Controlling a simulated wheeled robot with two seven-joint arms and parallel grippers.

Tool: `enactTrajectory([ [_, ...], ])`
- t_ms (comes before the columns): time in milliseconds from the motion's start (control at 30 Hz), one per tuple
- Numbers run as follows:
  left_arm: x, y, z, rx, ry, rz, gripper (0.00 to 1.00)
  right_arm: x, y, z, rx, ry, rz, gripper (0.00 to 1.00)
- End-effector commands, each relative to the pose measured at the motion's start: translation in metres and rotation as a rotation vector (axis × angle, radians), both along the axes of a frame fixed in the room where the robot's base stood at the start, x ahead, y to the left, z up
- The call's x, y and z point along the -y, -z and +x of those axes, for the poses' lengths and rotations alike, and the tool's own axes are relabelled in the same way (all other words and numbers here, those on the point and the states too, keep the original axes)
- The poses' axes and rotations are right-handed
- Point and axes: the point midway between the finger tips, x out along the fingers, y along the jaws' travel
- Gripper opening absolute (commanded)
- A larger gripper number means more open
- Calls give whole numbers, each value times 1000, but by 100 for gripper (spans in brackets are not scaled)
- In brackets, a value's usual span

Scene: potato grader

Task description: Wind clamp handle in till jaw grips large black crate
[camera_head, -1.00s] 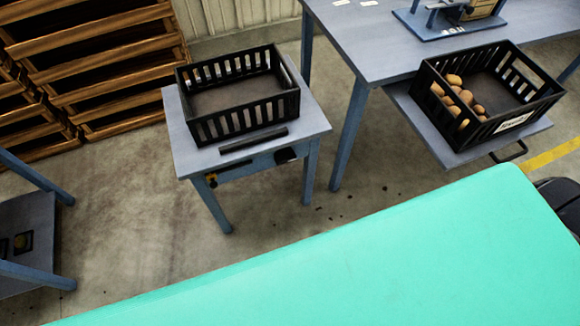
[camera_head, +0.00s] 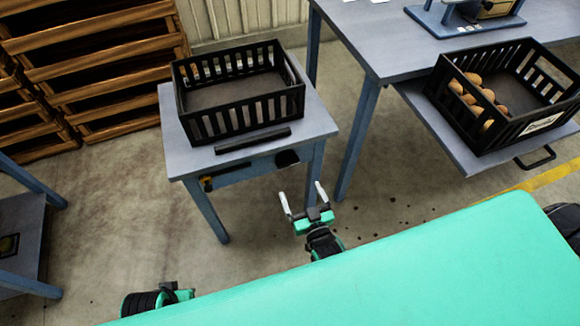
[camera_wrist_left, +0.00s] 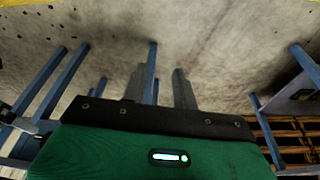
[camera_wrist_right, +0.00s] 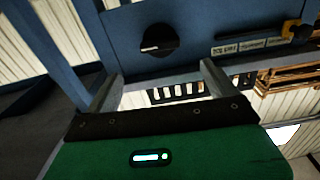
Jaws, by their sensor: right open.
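A large black slatted crate (camera_head: 240,115) sits empty and upright on the small grey-blue table (camera_head: 320,125). A black bar, seemingly the clamp jaw (camera_head: 252,140), lies along the table's front edge, in front of the crate; contact cannot be judged. The round dark clamp handle (camera_head: 288,158) is on the table's front; it shows as a dark disc in the right wrist view (camera_wrist_right: 158,40). My right gripper (camera_head: 302,190) is open and empty, below and in front of the handle, apart from it. My left gripper (camera_wrist_left: 158,75) is open and empty, low at the lower left of the head view.
A second black crate (camera_head: 520,125) with potatoes (camera_head: 478,95) sits on a shelf of the larger table (camera_head: 385,50) at right. Wooden pallet racks (camera_head: 95,70) stand at back left. Another blue-legged table (camera_head: 20,235) is at far left.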

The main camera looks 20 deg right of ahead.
Motion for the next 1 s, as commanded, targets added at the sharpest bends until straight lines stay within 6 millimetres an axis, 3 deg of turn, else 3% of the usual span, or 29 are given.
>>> enactTrajectory([
  [200,0,-5,0,8,0,-1,29,-2,0,44,1,0,1,89],
  [500,-1,-12,-1,15,0,-2,29,-3,1,91,-2,0,0,89],
  [700,-1,-16,1,23,0,-2,29,-4,1,105,-2,0,0,89],
  [1000,-1,-16,-2,17,-1,-2,29,-4,1,107,-3,0,0,89],
])
